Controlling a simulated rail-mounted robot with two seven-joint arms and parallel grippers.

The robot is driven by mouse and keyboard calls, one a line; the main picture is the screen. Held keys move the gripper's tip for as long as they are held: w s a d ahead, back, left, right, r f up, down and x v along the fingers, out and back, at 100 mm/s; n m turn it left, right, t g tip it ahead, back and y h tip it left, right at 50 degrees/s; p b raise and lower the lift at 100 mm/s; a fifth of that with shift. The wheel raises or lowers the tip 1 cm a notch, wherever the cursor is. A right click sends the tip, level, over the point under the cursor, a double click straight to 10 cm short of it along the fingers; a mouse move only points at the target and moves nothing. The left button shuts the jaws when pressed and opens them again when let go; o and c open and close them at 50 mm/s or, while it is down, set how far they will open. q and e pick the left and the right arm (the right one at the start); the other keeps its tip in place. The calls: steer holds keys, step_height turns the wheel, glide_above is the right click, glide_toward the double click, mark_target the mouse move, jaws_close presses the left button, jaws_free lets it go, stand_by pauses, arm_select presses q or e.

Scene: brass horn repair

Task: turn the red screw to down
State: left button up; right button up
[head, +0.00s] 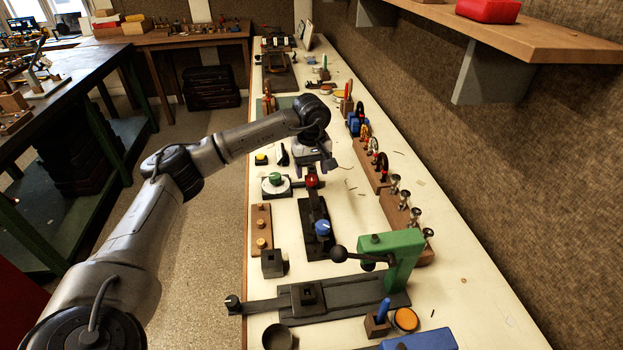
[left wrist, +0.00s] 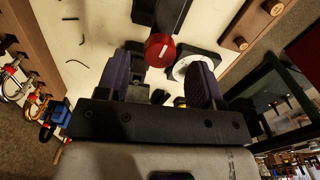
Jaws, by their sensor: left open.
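The red screw (head: 312,181) is a round red knob at the far end of a dark fixture (head: 318,245) on the bench. In the left wrist view the red screw (left wrist: 160,50) shows a pale line on its face, and it appears between and beyond my fingertips. My left gripper (head: 313,168) is just behind the screw in the head view. In the left wrist view my left gripper (left wrist: 161,76) is open, its two purple-dark fingers apart with nothing between them. I cannot tell any contact with the screw. My right gripper is not in view.
A blue knob (head: 322,228) is on the same fixture, nearer. A green-topped dial (head: 275,180) stands left of the screw. A green press (head: 400,260) with a ball handle stands nearer. Wooden racks (head: 400,210) line the right side. Bare bench lies between the fixture and racks.

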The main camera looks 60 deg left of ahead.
arm_select(q)
steer(key=shift+f, duration=1.3)
steer(key=c, duration=0.9)
